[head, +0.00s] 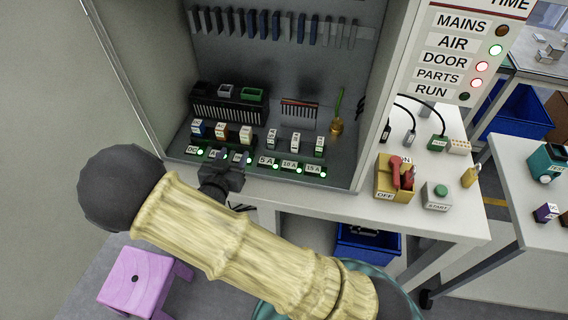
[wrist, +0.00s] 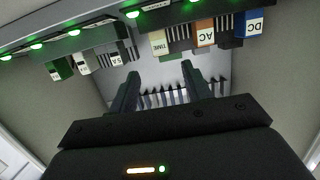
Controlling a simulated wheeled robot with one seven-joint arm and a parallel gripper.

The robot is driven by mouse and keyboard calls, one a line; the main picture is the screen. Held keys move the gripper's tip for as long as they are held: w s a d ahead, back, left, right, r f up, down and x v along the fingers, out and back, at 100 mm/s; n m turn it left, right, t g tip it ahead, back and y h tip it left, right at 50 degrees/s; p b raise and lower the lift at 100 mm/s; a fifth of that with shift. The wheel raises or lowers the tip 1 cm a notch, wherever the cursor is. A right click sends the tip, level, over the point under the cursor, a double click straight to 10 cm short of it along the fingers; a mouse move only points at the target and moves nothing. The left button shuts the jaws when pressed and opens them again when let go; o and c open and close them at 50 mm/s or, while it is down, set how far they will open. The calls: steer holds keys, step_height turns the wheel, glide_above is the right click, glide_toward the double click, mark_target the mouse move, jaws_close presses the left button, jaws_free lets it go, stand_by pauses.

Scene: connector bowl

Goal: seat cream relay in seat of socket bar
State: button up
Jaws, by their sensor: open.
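The cream relay, marked TIME (wrist: 158,42), stands at the end of a row of three relays; in the head view it is the right one of them (head: 246,134). It looks upright in the dark socket bar (wrist: 180,32), level with its neighbours; I cannot tell how deep it sits. Beside it are the orange AC relay (wrist: 204,33) and the blue DC relay (wrist: 247,24). My gripper (wrist: 160,85) is open with nothing between its fingers, apart from the relay. In the head view, my gripper (head: 213,190) is in front of the cabinet's lower panel, partly covering the labels.
Fuses marked 5 A (head: 272,139), 10 A and 15 A stand right of the relays, with green lamps (head: 299,170) lit. A black ribbed block (head: 228,104) is behind. The cabinet's side walls (head: 372,120) bound the space. A red-handled switch (head: 397,175) is outside, right.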

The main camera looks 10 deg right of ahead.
steer(key=d+g, duration=0.1)
steer(key=w+d+g+y, duration=0.1)
steer(key=d+g, duration=0.1)
steer(key=shift+w+d+f+y, duration=0.2)
steer(key=shift+w+d+y, duration=0.1)
steer(key=shift+d, duration=0.1)
steer(key=d+g+y, duration=0.1)
steer(key=s+d+r+g, duration=0.1)
steer(key=d, duration=0.1)
steer(key=d+g+y, duration=0.1)
steer(key=shift+s+d+r+n+y, duration=0.2)
steer(key=shift+s+r+n+y, duration=0.05)
steer(key=shift+s+n+y, duration=0.05)
steer(key=s+d+r+n+g+y, duration=0.1)
steer(key=s+d+r+n+g, duration=0.2)
steer(key=s+d, duration=1)
steer(key=s+r+g, duration=0.3)
steer(key=r, duration=0.1)
steer(key=shift+d, duration=0.3)
steer(key=w+p+v, duration=0.1)
steer(key=p+v, duration=0.6)
steer(key=shift+w+r+p, duration=0.25)
steer(key=shift+r+p, duration=0.05)
steer(key=shift+r, duration=0.1)
